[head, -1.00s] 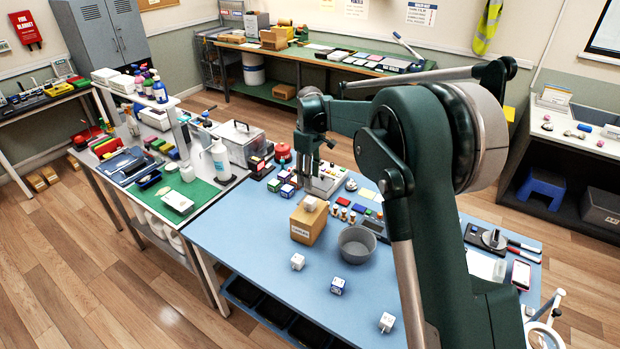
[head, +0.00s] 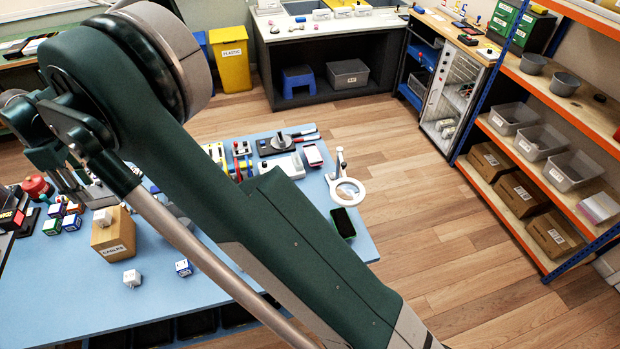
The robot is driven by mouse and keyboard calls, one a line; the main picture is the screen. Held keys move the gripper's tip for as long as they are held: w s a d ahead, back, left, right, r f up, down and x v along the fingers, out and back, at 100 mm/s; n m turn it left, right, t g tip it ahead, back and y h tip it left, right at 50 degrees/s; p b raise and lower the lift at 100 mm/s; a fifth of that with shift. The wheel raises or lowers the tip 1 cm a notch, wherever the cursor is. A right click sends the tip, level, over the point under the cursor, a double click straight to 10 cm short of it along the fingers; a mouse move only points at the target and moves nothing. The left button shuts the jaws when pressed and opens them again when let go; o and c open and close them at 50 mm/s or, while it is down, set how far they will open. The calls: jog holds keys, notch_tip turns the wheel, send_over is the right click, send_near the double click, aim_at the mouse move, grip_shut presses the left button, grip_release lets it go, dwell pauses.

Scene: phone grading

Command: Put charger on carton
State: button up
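The brown carton (head: 113,240), labelled "CABLES", stands on the blue table at the left of the head view. A small white block that looks like a charger (head: 103,217) sits on top of it. Another white charger (head: 132,278) lies on the table in front of the carton, apart from it. My gripper (head: 72,188) is at the left, pointing down behind the carton and apart from both chargers. Its fingertips are small and dark here, and I cannot tell whether they are open or shut. My arm crosses the view and hides much of the table's middle.
A blue-and-white cube (head: 184,267) lies right of the front charger. Several similar cubes (head: 71,222) sit left of the carton. A magnifier (head: 347,190) and a green-edged phone (head: 342,223) are near the table's right edge. The blue table (head: 60,300) is clear at front left.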

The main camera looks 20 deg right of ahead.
jog(key=w+d+r+m+t, duration=0.1)
jog(key=d+r+m, duration=0.1)
jog(key=d+r, duration=0.7)
jog(key=d+r+m, duration=0.2)
jog(key=d+r, duration=0.3)
jog(key=d, duration=0.7)
jog(key=s+d+r+m+t+y, duration=0.1)
jog(key=s+d+r+m, duration=0.2)
jog(key=d, duration=0.7)
jog(key=s+d+r+m+t, duration=0.15)
jog(key=d+r, duration=0.25)
jog(key=d, duration=0.6)
jog(key=s+d+r+m, duration=0.2)
jog(key=s+d, duration=0.6)
jog(key=d, duration=0.3)
jog(key=s+d+f+m+t, duration=0.1)
jog(key=s+d+f+m, duration=0.2)
jog(key=s+d, duration=0.6)
jog(key=s+d+f+m+t+h, duration=0.1)
jog(key=s+d+f+m, duration=0.3)
jog(key=s+d, duration=0.6)
jog(key=shift+s+d+f+t, duration=0.2)
jog(key=shift+s+f+t, duration=0.6)
jog(key=shift+s, duration=0.2)
